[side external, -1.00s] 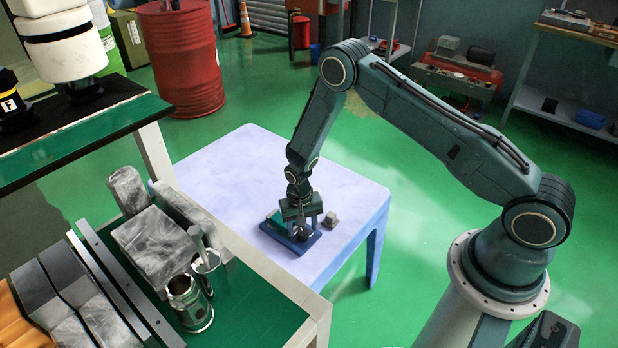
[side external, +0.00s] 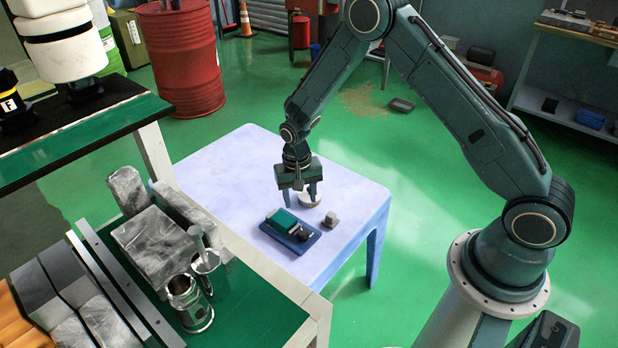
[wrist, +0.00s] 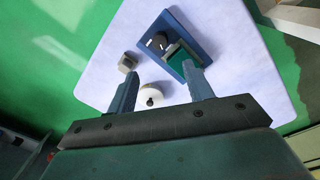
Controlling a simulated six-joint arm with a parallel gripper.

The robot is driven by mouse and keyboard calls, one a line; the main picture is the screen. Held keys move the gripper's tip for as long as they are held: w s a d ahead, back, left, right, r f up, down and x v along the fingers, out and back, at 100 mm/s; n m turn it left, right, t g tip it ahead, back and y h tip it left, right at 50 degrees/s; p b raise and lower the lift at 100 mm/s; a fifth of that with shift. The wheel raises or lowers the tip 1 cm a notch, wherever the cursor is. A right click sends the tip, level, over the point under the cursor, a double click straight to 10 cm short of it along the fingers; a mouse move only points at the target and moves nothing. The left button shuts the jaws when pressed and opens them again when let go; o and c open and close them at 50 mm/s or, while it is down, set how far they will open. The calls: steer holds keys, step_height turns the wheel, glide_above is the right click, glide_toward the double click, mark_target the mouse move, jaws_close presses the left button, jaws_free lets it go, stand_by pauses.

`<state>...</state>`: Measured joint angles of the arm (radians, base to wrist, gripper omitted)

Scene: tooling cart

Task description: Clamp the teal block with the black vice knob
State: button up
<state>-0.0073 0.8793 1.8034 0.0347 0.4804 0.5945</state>
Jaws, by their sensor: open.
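The vice has a blue base (side external: 291,238) and lies flat on the pale table. The teal block (side external: 281,220) sits on the base's left part, and the black knob (side external: 305,235) is at its right end. In the wrist view the teal block (wrist: 178,57) lies close to a grey jaw, partly hidden by a finger; I cannot tell whether they touch. The black knob (wrist: 158,41) shows clear of my fingers. My gripper (side external: 300,201) is open and empty, pointing down above the table, behind the vice and apart from it. It also shows in the wrist view (wrist: 161,72).
A small grey block (side external: 330,220) stands right of the vice. A white round piece with a dark centre (wrist: 150,98) lies behind the vice, near my fingers. The pale table (side external: 225,180) is clear on its left. A workbench with metal parts stands at the front left.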

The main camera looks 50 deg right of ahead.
mark_target(302, 231)
steer(key=shift+r, duration=0.2)
steer(key=shift+c, duration=1.4)
steer(key=shift+w+a+f+n+g+h, duration=0.3)
steer(key=shift+w+n+g, duration=0.45)
steer(key=shift+n, duration=1.5)
steer(key=shift+w+a+f+n+g+h, duration=0.1)
steer(key=shift+w+a+n+g+h, duration=0.6)
steer(key=shift+n, duration=1.6)
steer(key=shift+w+a+f+n+g+y, duration=0.15)
steer(key=shift+w+n+g, duration=0.3)
steer(key=shift+w+n, duration=1.25)
steer(key=shift+s+f+n, duration=0.1)
steer(key=shift+s+n, duration=0.45)
steer(key=shift+s, duration=0.1)
steer(key=x, duration=1.3)
steer(key=shift+s+d+f, duration=0.1)
steer(key=shift+s+f, duration=0.05)
steer(key=shift+f, duration=0.1)
